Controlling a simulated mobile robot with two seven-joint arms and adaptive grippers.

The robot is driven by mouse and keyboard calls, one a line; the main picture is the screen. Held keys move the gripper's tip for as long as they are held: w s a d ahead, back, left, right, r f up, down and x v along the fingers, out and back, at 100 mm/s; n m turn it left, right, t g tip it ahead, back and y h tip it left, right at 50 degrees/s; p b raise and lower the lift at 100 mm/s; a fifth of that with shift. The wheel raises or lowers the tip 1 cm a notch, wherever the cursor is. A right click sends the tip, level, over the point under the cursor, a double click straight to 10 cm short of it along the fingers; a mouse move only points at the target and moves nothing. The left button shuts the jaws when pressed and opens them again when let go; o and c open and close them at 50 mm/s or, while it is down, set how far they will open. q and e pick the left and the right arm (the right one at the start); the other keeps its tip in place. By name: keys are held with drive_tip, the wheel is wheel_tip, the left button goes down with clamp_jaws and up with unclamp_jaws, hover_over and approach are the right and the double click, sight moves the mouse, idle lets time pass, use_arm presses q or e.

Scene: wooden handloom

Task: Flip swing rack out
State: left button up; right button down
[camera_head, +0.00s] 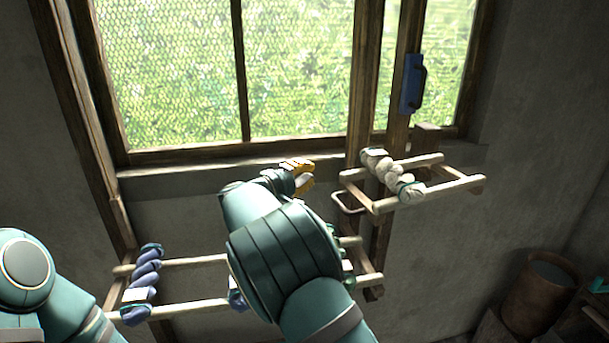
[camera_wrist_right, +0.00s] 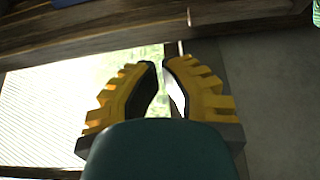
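The likely swing rack (camera_head: 455,186) is a small frame of pale wooden bars at right of centre in the head view. A beige twisted skein (camera_head: 390,172) lies across it. A pale loop handle (camera_head: 347,209) shows at its left end, beside the dark post. My right gripper (camera_head: 309,175), with yellow ridged fingers, is left of this rack and apart from it. It is partly open with nothing between its fingertips; the gap also shows in the wrist view (camera_wrist_right: 163,68). My left arm shows at lower left, but its gripper is out of view.
A lower wooden rack (camera_head: 190,263) runs across the wall with blue skeins (camera_head: 143,284); my right arm hides part of it. A meshed window (camera_head: 180,75) is behind. A blue handled piece (camera_head: 410,85) is on the upright. A brown bucket (camera_head: 535,300) stands at lower right.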

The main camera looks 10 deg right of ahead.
drive_tip(key=d+p, duration=0.1)
drive_tip(key=d, duration=0.5)
drive_tip(key=shift+s+d, duration=0.2)
drive_tip(key=shift+s, duration=0.05)
idle(0.5)
